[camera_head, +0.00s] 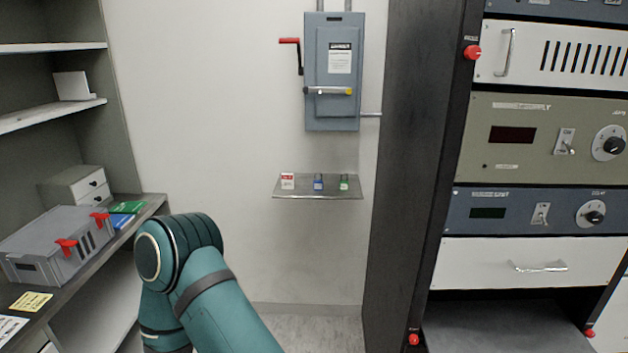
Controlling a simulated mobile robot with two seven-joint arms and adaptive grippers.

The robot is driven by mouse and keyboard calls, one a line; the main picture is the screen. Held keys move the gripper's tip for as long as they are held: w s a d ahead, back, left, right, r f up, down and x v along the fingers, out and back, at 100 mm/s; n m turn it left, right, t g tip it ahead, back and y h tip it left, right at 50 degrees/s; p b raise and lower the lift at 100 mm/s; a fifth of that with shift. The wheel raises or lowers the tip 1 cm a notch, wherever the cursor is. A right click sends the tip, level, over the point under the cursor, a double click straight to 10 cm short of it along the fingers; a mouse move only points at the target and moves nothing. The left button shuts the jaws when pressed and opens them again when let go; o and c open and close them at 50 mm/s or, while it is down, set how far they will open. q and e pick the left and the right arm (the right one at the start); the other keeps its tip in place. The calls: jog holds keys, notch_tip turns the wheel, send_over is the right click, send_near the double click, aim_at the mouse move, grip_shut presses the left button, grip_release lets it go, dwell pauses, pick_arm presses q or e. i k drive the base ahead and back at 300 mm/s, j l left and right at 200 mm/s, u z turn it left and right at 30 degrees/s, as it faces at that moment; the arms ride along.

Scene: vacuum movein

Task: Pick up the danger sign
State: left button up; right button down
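No sign has a clearly readable danger text. A small red and white tag (287,181) stands at the left end of a small metal wall shelf (325,193). A yellow card with dark print (31,302) lies on the left shelf, with a white printed sheet (10,328) in front of it. A white label with a black header (340,58) is on the grey electrical box (332,100). I cannot tell for sure which is the danger sign. A bent teal arm of mine is at the lower left. Neither gripper is in view.
A blue and a green padlock-like item (318,182) (344,182) stand beside the tag. A grey case with red latches (45,245) sits on the left shelf. A black rack (405,150) with instrument panels rises at right.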

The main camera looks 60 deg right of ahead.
aim_at(288, 179)
jog(key=i+l+z, duration=0.1)
jog(key=i+z, duration=0.45)
jog(key=z, duration=0.3)
jog(key=i+z, duration=0.4)
jog(key=i+l+z, duration=0.2)
jog(key=i, duration=0.4)
jog(key=i+l+z, duration=0.2)
jog(key=i, duration=0.4)
